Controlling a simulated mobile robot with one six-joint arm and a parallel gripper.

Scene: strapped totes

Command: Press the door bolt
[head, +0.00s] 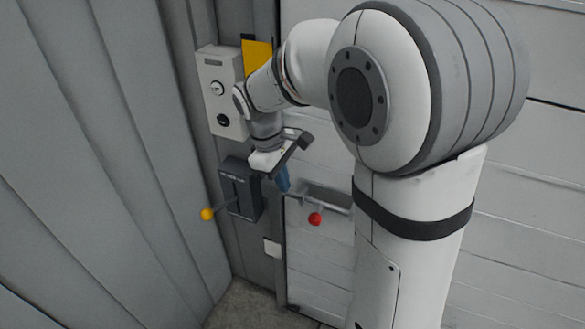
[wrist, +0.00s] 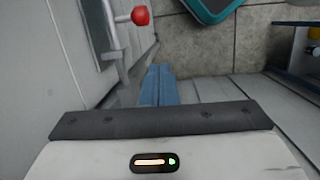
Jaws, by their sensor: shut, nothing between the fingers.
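The door bolt is most likely the metal handle with a red ball knob (head: 316,218) on the white door (head: 320,265), beside a recessed grey slot (head: 327,196). In the wrist view the red knob (wrist: 141,15) is at the top, left of centre, on a short bar from a metal fitting. My gripper (head: 284,186) points down close to the door edge, above and left of the red knob in the head view. Its blue fingers (wrist: 158,72) are together with nothing between them. They appear apart from the knob; the exact gap is unclear.
Left of the door, a dark box (head: 241,190) carries a lever with a yellow knob (head: 207,214). A grey control panel (head: 221,92) is above it. A ribbed wall (head: 110,150) closes the left side. A teal tote (wrist: 222,8) lies on the floor.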

